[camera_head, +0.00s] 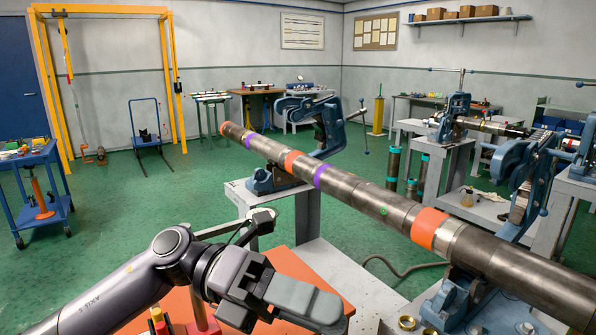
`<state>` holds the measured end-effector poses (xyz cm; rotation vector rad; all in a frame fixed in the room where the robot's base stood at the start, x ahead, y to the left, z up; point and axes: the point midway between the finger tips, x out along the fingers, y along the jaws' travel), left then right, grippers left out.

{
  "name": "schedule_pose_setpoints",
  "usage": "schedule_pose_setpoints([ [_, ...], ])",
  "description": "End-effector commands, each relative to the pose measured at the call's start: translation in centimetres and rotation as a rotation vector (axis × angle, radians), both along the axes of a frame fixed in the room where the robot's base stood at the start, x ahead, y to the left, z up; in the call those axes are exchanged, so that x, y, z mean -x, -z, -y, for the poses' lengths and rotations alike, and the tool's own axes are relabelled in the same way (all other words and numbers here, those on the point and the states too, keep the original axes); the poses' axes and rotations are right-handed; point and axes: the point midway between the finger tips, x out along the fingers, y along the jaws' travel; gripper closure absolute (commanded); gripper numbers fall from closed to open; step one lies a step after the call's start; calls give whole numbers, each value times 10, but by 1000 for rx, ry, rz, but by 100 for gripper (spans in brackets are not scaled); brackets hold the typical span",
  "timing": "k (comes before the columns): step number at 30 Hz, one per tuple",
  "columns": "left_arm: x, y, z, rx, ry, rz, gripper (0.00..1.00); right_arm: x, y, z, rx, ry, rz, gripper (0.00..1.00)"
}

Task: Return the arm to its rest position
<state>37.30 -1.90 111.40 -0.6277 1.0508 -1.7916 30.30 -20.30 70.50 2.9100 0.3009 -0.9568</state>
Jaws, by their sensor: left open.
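My left arm comes in from the lower left. Its gripper (278,300) is open and empty, low in front of the orange-topped surface (292,262), with one broad grey finger pointing right. It is apart from the long pipe. My right gripper is not in view. The long steel pipe (372,192), with orange and purple bands, runs from the upper left to the lower right. It rests in a blue pipe vise (328,125) at its far end and a second blue vise (528,185) at its near end.
The grey stand (300,205) under the far vise is behind my gripper. Brass rings (407,323) lie at the bottom edge near the pipe. A blue cart (40,185) stands at the left. Green floor (130,215) between the cart and the stand is clear.

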Motion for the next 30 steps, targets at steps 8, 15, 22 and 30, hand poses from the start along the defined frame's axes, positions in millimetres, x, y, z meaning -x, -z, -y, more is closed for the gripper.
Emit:
schedule_pose_setpoints([
  [8, -29, 3, -3, 332, -243, -483, 49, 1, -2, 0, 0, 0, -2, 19],
  [15, -70, 45, -37, 538, -511, -922, 49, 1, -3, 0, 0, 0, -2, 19],
  [22, -91, 129, -87, 668, -805, -1360, 49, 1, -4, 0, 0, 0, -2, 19],
  [30, -56, 265, -155, 732, -1191, -1874, 49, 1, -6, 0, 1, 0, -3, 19],
])
